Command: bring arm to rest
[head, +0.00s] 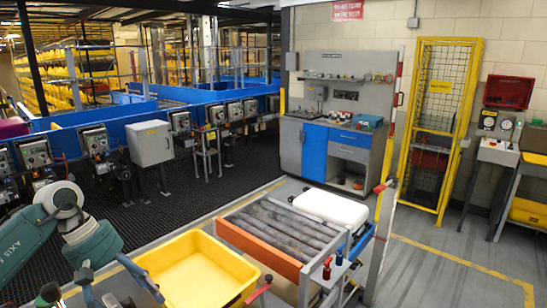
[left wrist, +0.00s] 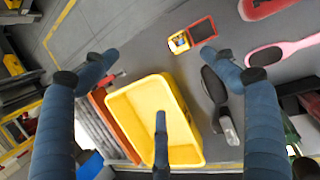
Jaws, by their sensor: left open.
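My left arm enters from the left in the head view. My left gripper (head: 108,272) is low at the left, beside the yellow tray (head: 205,272). In the left wrist view its blue fingers (left wrist: 158,76) are spread wide with nothing between them. The yellow tray (left wrist: 148,100) lies below and beyond the fingers there, and one finger covers part of it. The tray looks empty. My right gripper is in neither view.
A roller conveyor (head: 281,229) with an orange side stands just beyond the tray, bearing a white container (head: 331,206). In the left wrist view, a pink brush (left wrist: 285,49), a black brush (left wrist: 215,90) and a small yellow item (left wrist: 179,42) lie on a grey surface.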

